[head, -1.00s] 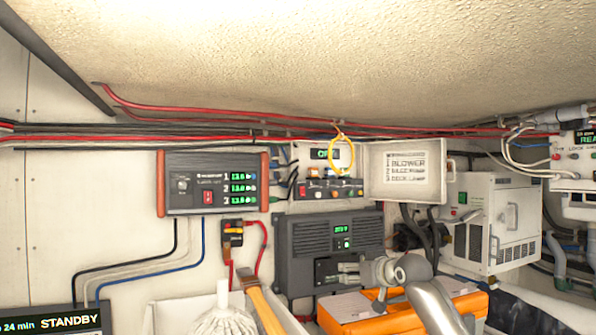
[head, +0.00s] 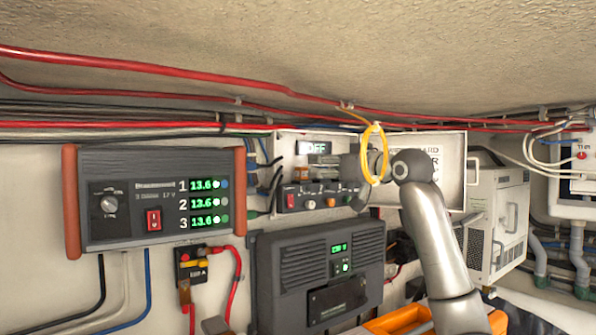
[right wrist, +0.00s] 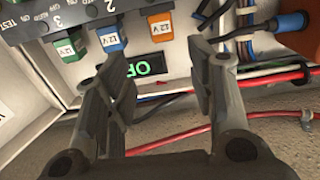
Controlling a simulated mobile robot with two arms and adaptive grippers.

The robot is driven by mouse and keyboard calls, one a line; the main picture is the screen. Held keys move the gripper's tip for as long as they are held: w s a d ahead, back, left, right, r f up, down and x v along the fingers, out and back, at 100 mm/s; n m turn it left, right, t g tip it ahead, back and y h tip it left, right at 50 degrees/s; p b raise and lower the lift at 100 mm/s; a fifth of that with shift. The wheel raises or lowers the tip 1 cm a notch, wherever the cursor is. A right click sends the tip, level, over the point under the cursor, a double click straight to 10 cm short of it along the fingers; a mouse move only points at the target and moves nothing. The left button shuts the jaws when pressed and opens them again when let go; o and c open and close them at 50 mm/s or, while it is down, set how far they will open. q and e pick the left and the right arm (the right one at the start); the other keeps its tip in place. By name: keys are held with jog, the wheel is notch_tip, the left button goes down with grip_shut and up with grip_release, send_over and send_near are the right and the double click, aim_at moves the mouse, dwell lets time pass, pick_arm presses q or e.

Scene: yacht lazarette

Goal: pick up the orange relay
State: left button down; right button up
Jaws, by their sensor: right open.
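The orange relay (right wrist: 160,25), marked "12 V", sits upright in the fuse panel (right wrist: 40,17), in a row beside a blue relay (right wrist: 110,36) and a green relay (right wrist: 68,47). In the head view the orange relay (head: 302,174) shows small on the panel, to the left of my right gripper (head: 345,170). In the right wrist view my right gripper (right wrist: 160,70) is open and empty. The orange relay lies just beyond the gap between its fingertips, apart from both. The gripper hides part of the panel in the head view. My left gripper is not in view.
A yellow loop (head: 366,158) hangs from the cables close to my right wrist. The open panel lid (head: 452,168) stands right of it. A black charger (head: 290,262) is below. Red cable (right wrist: 262,117) and dark wires run near the fingers.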

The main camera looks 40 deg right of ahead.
aim_at(305, 168)
jog(key=w+p, duration=0.4)
jog(key=w, duration=0.2)
jog(key=shift+w+d+f, duration=0.1)
jog(key=shift+w+f, duration=0.05)
jog(key=shift+w, duration=0.25)
jog(key=shift+w+f, duration=0.15)
jog(key=shift+w, duration=0.4)
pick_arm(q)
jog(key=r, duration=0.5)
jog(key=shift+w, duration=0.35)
pick_arm(e)
jog(key=shift+f, duration=0.1)
jog(key=shift+c, duration=0.3)
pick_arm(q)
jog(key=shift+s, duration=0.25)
pick_arm(e)
jog(key=c, duration=0.9)
